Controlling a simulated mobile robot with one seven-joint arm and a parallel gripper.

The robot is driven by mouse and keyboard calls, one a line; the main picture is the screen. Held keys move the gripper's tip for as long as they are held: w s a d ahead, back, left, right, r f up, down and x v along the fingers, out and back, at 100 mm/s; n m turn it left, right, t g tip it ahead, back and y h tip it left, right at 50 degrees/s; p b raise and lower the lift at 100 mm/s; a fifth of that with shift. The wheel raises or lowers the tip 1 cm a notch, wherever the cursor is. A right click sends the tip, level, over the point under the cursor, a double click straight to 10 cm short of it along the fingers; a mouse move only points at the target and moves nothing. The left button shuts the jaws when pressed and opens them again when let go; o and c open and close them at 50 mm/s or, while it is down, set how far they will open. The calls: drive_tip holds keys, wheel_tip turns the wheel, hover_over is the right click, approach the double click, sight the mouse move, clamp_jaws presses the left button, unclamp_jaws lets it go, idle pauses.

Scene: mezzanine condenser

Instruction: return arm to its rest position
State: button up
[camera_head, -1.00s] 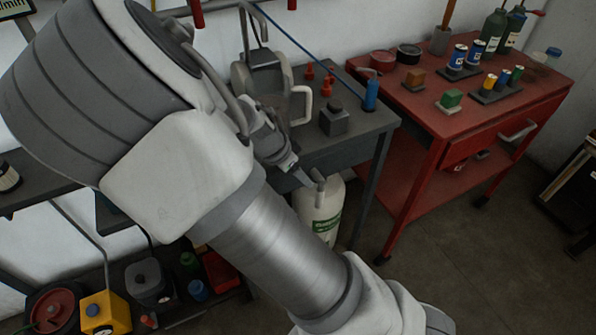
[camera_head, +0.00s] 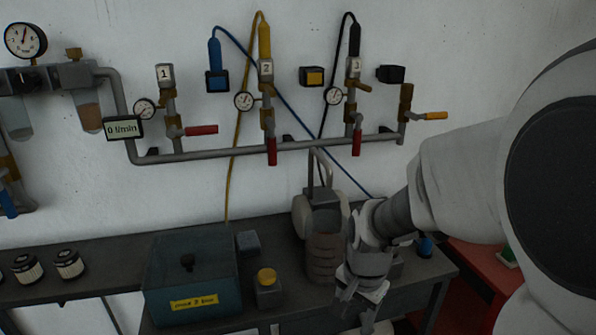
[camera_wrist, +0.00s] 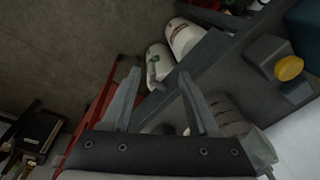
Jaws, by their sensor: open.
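My gripper (camera_head: 357,305) hangs pointing down at the front edge of the grey bench, right of centre in the head view. In the wrist view its two fingers (camera_wrist: 158,88) are spread apart, with nothing between them but the bench edge and floor behind. My white arm reaches in from the right side of the head view and hides part of the wall and the bench's right end.
A grey bench (camera_head: 100,262) carries a teal box (camera_head: 192,270), a yellow-capped block (camera_head: 267,288) and a handled grey device (camera_head: 322,235). Pipes with numbered valves (camera_head: 265,72) run along the wall. A red cart (camera_head: 478,266) stands right. White canisters (camera_wrist: 184,38) stand below.

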drive_tip(key=s+d+r+n+t+p, duration=0.1)
drive_tip(key=s+r+n, duration=0.3)
drive_tip(key=r, duration=0.5)
drive_tip(key=s+d+r+n+t+p, duration=0.2)
drive_tip(key=s+r+n+t, duration=0.1)
drive_tip(key=s+r, duration=0.5)
drive_tip(key=shift+s+d+r+n, duration=0.2)
drive_tip(key=shift+d+r+n, duration=0.15)
drive_tip(key=shift+r+n, duration=0.3)
